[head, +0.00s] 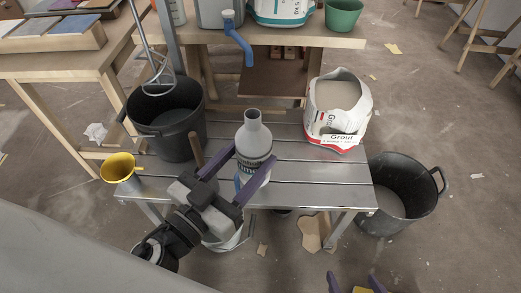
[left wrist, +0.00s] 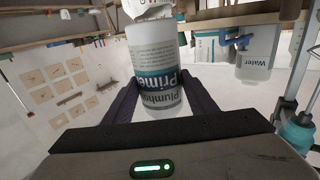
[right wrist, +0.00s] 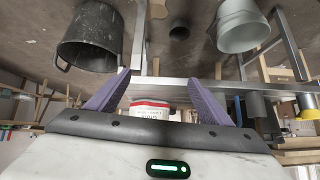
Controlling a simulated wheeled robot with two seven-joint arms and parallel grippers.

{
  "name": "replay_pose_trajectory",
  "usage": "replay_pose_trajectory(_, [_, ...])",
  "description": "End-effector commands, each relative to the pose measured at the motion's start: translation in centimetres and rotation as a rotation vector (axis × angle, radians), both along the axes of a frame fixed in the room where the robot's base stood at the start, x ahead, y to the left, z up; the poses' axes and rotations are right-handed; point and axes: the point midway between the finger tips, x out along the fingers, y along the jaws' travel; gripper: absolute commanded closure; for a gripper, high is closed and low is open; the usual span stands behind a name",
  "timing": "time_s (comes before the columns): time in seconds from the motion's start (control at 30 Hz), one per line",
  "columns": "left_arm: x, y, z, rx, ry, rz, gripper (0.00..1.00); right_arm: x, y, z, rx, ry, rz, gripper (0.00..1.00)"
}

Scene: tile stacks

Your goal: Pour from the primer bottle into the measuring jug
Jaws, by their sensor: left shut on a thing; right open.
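The primer bottle (head: 253,137) is pale grey with a narrow neck and shows near the middle of the metal bench in the head view. My left gripper (head: 238,170) has its fingers on both sides of the bottle and is shut on it. In the left wrist view, the bottle's white and teal label (left wrist: 157,75) shows between the fingers. I cannot tell if its base touches the bench. My right gripper (head: 352,286) is open and empty at the bottom edge.
The metal bench (head: 310,172) holds a grout bag (head: 338,110) at right and a yellow funnel (head: 119,168) at left. Black buckets stand at left (head: 165,120) and right (head: 400,195). A white bucket (right wrist: 243,25) is low near the bench. The bench's right front is clear.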

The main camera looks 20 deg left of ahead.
Motion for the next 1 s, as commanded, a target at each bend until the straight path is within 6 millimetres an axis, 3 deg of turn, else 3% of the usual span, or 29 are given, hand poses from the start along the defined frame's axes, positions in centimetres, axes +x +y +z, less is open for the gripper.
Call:
replay_pose_trajectory(0.1, [1.0,-3.7,-0.8,0.012,-0.009,-0.194,0.85,0.0,0.0,0.4,0.0,0.001,-0.001,0.27])
replay_pose_trajectory(0.2, [1.5,-6.1,-1.9,0.005,-0.004,-0.354,0.85,-0.1,-0.1,0.5,0.0,0.002,-0.001,0.27])
replay_pose_trajectory(0.37, [2.1,-7.6,-3.3,0.003,-0.003,-0.568,0.85,-0.2,-0.1,0.7,-0.001,0.004,-0.003,0.27])
replay_pose_trajectory(0.47, [2.8,-7.1,-4.0,0.006,-0.003,-0.7,0.85,-0.3,-0.2,0.8,-0.002,0.007,-0.003,0.27])
replay_pose_trajectory(0.63, [4.5,-3.9,-3.9,0.007,-0.004,-0.867,0.85,-0.5,-0.3,0.9,-0.004,0.012,-0.005,0.27])
replay_pose_trajectory(0.8, [5.5,-1.0,-3.0,0.001,-0.003,-0.941,0.85,-0.5,-0.3,1.0,-0.005,0.012,-0.005,0.27])
replay_pose_trajectory(1.0, [5.9,0.0,-2.6,-0.002,-0.004,-0.962,0.85,-0.5,-0.4,1.1,-0.005,0.011,-0.007,0.27])
